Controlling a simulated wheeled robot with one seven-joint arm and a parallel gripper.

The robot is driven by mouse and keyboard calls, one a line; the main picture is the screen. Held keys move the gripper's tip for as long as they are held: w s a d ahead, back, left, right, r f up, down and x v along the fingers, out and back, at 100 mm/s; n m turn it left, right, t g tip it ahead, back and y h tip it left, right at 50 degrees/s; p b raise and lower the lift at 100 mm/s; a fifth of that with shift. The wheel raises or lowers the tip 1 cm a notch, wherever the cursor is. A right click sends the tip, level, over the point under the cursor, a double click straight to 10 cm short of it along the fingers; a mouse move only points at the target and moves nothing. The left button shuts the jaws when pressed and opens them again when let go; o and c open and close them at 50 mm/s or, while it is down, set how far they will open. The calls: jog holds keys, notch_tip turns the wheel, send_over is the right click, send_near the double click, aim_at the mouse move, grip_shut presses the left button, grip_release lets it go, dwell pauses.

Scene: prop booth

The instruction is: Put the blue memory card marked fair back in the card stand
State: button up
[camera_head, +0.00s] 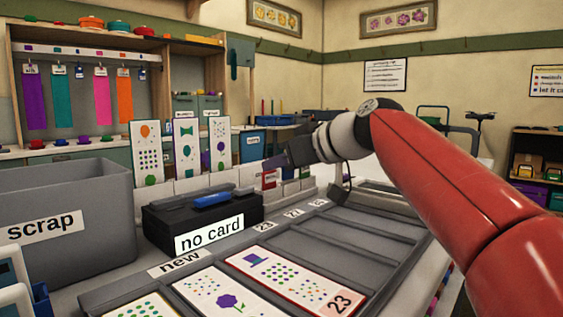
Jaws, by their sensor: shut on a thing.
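My gripper (275,162) is at the end of the red arm, above the row of small cards behind the tray. It is shut on a small, flat, dark bluish piece that looks like the blue memory card; its marking cannot be read and my gripper hides part of it. The pale card stand (188,185) runs behind the black box, with small red and green cards (270,179) upright at its right part. My gripper is over or just behind these cards; I cannot tell whether the held piece touches the stand.
A black box (165,222) labelled "no card" has a blue piece (212,200) on top. A grey "scrap" bin (70,180) stands at the left. The sectioned grey tray (345,240) in front holds several printed cards; its farther sections are empty. Tall pattern cards (148,150) stand behind.

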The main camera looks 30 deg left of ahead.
jog(key=shift+f+b, duration=0.75)
jog(key=shift+f, duration=0.2)
jog(key=o, duration=1.1)
jog(key=shift+d, duration=0.1)
jog(key=v, duration=0.7)
jog(key=shift+s+d+r, duration=0.2)
jog(key=shift+d, duration=0.1)
